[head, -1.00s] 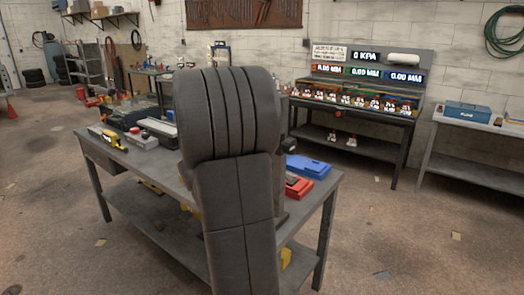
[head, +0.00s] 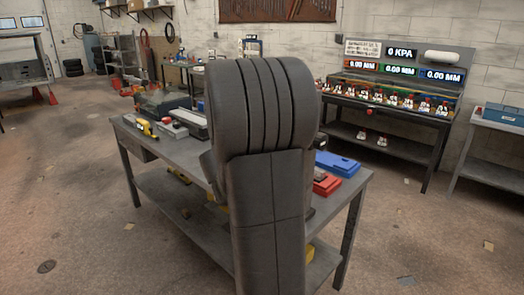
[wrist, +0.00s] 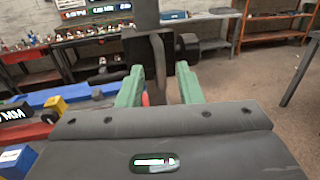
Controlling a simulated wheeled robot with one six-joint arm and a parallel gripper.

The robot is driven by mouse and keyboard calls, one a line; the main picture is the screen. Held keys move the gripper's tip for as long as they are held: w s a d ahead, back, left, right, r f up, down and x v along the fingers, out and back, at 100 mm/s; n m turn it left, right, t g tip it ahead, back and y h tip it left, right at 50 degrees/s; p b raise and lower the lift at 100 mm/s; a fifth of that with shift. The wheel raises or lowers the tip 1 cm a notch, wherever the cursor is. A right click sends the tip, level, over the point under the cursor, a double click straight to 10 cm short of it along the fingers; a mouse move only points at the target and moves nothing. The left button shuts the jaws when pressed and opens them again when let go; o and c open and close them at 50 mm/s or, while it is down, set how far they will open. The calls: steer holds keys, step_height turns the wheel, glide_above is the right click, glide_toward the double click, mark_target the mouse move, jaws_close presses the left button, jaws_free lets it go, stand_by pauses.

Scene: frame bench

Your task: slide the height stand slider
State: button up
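In the wrist view, a dark stand (wrist: 135,50) with a grey upright block on top and knobs at its sides rises beyond my gripper. It looks like the height stand. A grey vertical strip (wrist: 158,66) shows between the fingers; I cannot tell whether it is the slider. My gripper (wrist: 160,86) has two green fingers set wide apart, with no object visibly clamped. I cannot tell whether either finger touches the stand. In the head view my arm hides my gripper and most of the stand's place on the bench (head: 345,184).
A blue case (head: 336,164) and a red box (head: 327,184) lie on the bench's right end. Tools and a yellow item (head: 143,126) lie on its left. A second bench with displays (head: 400,68) stands behind. Floor is open on the right.

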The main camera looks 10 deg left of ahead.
steer(key=b+v, duration=0.1)
steer(key=v, duration=1)
steer(key=shift+s+a, duration=0.15)
steer(key=p+x, duration=0.1)
steer(key=x, duration=1.3)
steer(key=shift+s+a, duration=0.1)
steer(key=shift+a, duration=0.05)
steer(key=b+v, duration=0.1)
steer(key=v, duration=1.2)
steer(key=f+x, duration=0.1)
steer(key=x, duration=1.2)
step_height(320, 180, down, 23)
steer(key=b, duration=1.3)
steer(key=r+p+v, duration=0.1)
steer(key=v, duration=0.8)
